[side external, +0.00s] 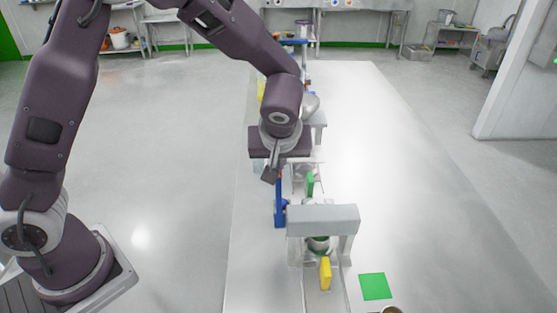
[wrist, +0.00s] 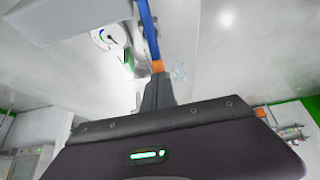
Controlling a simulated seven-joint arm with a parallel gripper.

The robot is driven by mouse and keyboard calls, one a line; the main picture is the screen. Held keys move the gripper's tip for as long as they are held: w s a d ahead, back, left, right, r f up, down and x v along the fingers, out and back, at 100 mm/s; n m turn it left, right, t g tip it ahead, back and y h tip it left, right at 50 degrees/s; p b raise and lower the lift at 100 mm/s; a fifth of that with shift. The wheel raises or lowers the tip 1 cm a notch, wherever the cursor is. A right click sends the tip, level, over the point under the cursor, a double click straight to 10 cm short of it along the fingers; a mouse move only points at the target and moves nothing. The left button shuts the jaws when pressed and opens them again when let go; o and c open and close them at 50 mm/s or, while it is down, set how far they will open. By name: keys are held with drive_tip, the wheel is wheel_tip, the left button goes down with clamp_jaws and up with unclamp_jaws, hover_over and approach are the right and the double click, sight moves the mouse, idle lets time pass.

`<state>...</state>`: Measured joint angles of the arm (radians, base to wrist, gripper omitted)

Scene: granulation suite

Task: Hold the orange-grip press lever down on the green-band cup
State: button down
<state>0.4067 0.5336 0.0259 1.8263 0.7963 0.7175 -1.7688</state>
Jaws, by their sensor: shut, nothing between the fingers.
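The press lever is a blue bar (side external: 280,209) beside the left side of the grey press frame (side external: 322,218). It also shows in the wrist view (wrist: 149,32), with its orange grip (wrist: 157,66) at the near end. My gripper (side external: 269,175) is shut and empty at the grip end of the lever. In the wrist view its fingertips (wrist: 158,78) meet the orange grip in the picture; I cannot tell whether they touch it. A cup with a green band (side external: 318,243) stands under the press frame, its top partly hidden by the frame.
A yellow block (side external: 325,273) stands in front of the cup and a green block (side external: 310,185) behind the press. A green square (side external: 375,286) lies on the table to the right. More equipment stands farther back.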

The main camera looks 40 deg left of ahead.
drive_tip(key=shift+w+a+f+g+h, duration=0.4)
drive_tip(key=shift+a+f+g+h, duration=0.05)
drive_tip(key=shift+g+h, duration=0.05)
drive_tip(key=shift+w+a+f+g+h, duration=0.4)
drive_tip(key=shift+f+g+h, duration=0.3)
drive_tip(key=shift+f, duration=0.5)
drive_tip(key=shift+w+a+f+g+h, duration=0.4)
drive_tip(key=shift+f+g+h, duration=0.3)
drive_tip(key=shift+f, duration=0.5)
drive_tip(key=shift+w+a+f+g+h, duration=0.4)
drive_tip(key=shift+f+g+h, duration=0.3)
drive_tip(key=shift+f, duration=0.6)
drive_tip(key=shift+s+a, duration=0.1)
drive_tip(key=shift+a, duration=0.1)
wheel_tip(320, 180, up, 14)
drive_tip(key=w, duration=0.1)
drive_tip(key=shift+w+a+r, duration=0.25)
drive_tip(key=shift+w+a, duration=0.05)
drive_tip(key=shift+a, duration=0.15)
